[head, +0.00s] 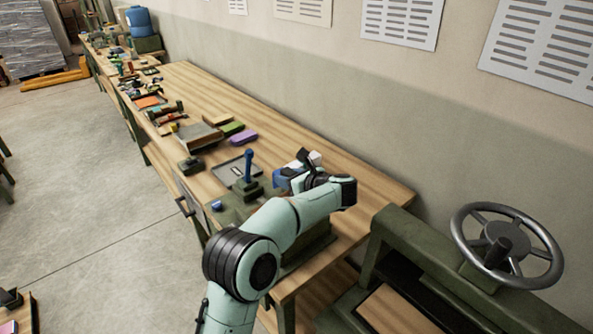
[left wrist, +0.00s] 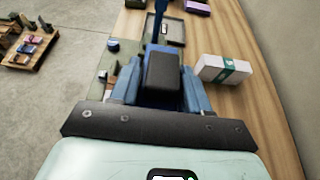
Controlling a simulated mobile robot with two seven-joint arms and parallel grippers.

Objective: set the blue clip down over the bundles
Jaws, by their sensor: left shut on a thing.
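My left gripper (head: 288,178) reaches over the near end of the long wooden bench. In the left wrist view its two fingers (left wrist: 160,80) are shut on the blue clip (left wrist: 160,100), which shows as dark blue between them. A black block in front of the fingers hides part of it. A white bundle with a green band (left wrist: 222,69) lies on the bench just right of the fingers, apart from them. In the head view a white piece of it (head: 315,158) shows behind the gripper. What lies directly under the clip is hidden. My right gripper is not in view.
A green device with an upright blue handle (head: 248,168) stands beside the gripper, near a grey tray (head: 237,165). A purple block (head: 243,138) and other items lie farther along the bench. A green press with a handwheel (head: 505,245) is at the right.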

